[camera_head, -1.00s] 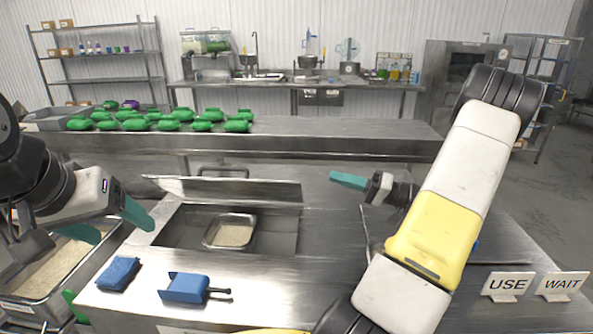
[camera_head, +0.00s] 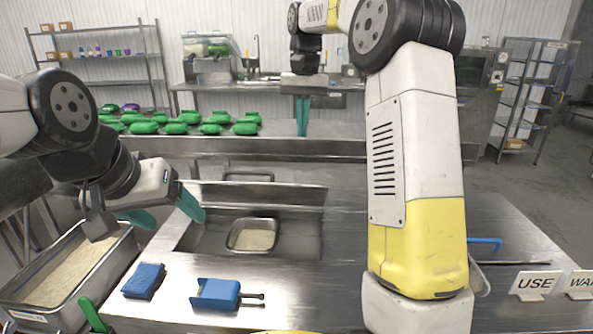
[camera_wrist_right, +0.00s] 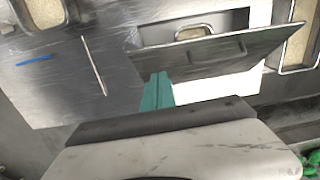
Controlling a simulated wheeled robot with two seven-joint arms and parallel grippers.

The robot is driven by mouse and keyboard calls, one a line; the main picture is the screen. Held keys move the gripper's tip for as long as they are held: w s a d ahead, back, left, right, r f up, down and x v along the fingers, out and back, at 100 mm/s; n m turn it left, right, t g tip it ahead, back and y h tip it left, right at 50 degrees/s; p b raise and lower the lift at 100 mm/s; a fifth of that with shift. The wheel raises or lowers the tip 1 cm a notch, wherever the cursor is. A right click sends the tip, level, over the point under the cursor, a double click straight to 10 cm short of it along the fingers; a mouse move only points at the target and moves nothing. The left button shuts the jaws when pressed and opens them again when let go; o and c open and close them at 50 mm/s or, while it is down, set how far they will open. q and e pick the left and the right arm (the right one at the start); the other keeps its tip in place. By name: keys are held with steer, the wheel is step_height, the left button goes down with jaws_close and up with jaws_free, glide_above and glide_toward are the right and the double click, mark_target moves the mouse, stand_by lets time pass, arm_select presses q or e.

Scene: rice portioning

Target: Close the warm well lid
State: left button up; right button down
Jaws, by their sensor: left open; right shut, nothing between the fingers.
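The warm well lid (camera_head: 257,194) is a grey metal panel standing open, tilted up along the well's far edge; the wrist view also shows it (camera_wrist_right: 205,55). The well (camera_head: 300,238) lies open in front of it, with a small rice pan (camera_head: 234,246) inside. My right gripper (camera_head: 302,133) points down beyond the lid, shut and empty; its teal fingers (camera_wrist_right: 157,92) are beside the lid's back in the wrist view, contact unclear. My left gripper (camera_head: 165,212) is open and empty at the well's left edge.
A blue cloth (camera_head: 144,281) and a blue scoop (camera_head: 215,294) lie in front of the well. A long rice tray (camera_head: 25,290) stands at left. A USE sign (camera_head: 536,284) stands at right. Green bags (camera_head: 189,119) line the back counter. My right arm hides the counter's middle right.

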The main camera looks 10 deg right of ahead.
steer(key=shift+m+h, duration=0.3)
steer(key=f, duration=0.3)
steer(key=s+f, duration=0.1)
steer(key=f, duration=0.7)
steer(key=shift+s+a, duration=0.4)
steer(key=shift+s+f+t, duration=0.3)
